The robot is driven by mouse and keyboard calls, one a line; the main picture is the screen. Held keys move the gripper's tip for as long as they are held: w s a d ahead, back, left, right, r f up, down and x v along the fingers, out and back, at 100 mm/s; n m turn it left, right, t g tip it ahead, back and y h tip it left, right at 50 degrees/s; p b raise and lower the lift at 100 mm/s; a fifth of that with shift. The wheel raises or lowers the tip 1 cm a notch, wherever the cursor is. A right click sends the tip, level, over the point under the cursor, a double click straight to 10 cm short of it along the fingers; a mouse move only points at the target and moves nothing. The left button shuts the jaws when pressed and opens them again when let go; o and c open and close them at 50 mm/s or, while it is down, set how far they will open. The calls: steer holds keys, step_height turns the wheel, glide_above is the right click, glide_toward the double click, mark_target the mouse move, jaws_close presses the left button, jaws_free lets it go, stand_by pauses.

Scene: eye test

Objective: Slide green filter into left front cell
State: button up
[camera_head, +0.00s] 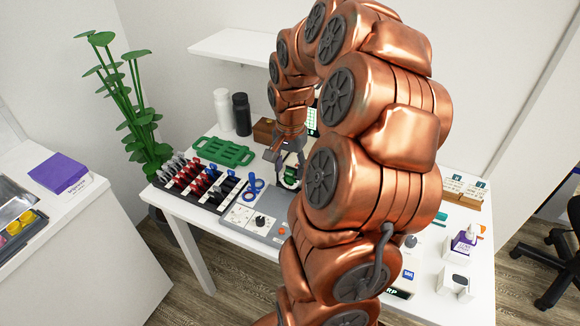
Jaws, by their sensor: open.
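My gripper (291,172) points down over the back middle of the white table, with its fingers apart. A small dark-rimmed round piece with green on it (291,181) shows at the fingertips; it may be the green filter. I cannot tell whether the fingers touch it. My arm covers much of the table to the right of it. I cannot make out the left front cell for certain in this view. A blue ringed piece (254,187) stands on the grey panel (256,223) left of my gripper.
A black rack (199,183) of red, blue and silver handled lenses lies left on the white table (184,208). Behind it are a green tray (223,151), a white bottle (223,110) and a black bottle (241,114).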

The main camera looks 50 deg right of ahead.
step_height(320, 180, up, 12)
stand_by(0.5)
steer(key=shift+f, duration=0.1)
stand_by(0.4)
steer(key=s+a+f+n, duration=0.25)
steer(key=a+n, duration=0.45)
steer(key=a, duration=0.9)
steer(key=s+a+f+n+g, duration=0.1)
steer(key=s+a+f+n, duration=0.1)
steer(key=s+a, duration=0.3)
steer(key=s+a+f+n+g, duration=0.1)
steer(key=s+a+f+n, duration=0.2)
steer(key=s, duration=0.6)
steer(key=a+n, duration=0.2)
steer(key=a, duration=0.1)
steer(key=shift+s+a+n, duration=0.2)
steer(key=shift+s+n, duration=0.1)
steer(key=shift+s, duration=0.05)
steer(key=shift+c, duration=0.4)
